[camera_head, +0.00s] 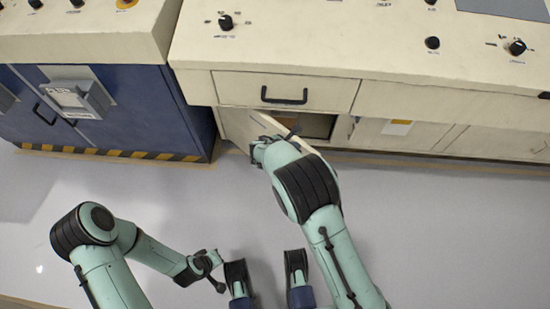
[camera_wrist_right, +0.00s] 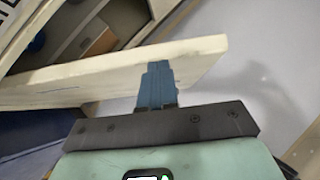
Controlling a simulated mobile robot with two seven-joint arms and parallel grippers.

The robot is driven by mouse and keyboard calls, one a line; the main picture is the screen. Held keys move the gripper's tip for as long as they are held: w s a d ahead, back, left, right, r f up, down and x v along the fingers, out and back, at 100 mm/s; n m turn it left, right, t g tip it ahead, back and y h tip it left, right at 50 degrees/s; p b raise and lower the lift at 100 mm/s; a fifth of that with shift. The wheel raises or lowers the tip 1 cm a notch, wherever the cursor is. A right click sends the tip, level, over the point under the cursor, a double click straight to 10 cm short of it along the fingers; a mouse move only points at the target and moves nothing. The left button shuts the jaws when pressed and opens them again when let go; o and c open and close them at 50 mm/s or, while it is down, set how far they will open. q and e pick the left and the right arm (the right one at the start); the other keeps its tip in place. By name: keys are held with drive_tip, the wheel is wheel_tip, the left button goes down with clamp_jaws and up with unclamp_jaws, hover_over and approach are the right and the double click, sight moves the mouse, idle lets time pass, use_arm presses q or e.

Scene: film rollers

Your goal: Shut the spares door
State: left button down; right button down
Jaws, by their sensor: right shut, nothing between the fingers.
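The spares door (camera_head: 268,121) is a cream panel under the drawer, standing partly open and angled out from the cabinet. In the right wrist view the door (camera_wrist_right: 90,78) crosses the picture, its free end at the right. My right gripper (camera_head: 283,138) is at the door's outer side. Its blue fingers (camera_wrist_right: 157,86) are shut and empty, overlapping the panel close to its free end; I cannot tell whether they touch it. My left gripper (camera_head: 215,280) is low in the head view, away from the cabinet, and its finger state is unclear.
The opening (camera_head: 318,126) shows a brown interior. A closed drawer with a black handle (camera_head: 284,97) sits above the door. A blue cabinet (camera_head: 140,105) stands at the left, with a striped floor strip before it. The grey floor (camera_head: 440,220) at the right is clear.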

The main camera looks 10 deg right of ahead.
drive_tip(key=w+d+n+t+y, duration=0.1)
drive_tip(key=w+d+n+y, duration=0.1)
drive_tip(key=w+d, duration=0.7)
drive_tip(key=shift+w+d+n+t, duration=0.2)
drive_tip(key=shift+d+n+t, duration=0.2)
drive_tip(key=shift+d+n, duration=0.35)
drive_tip(key=shift+a+f, duration=0.1)
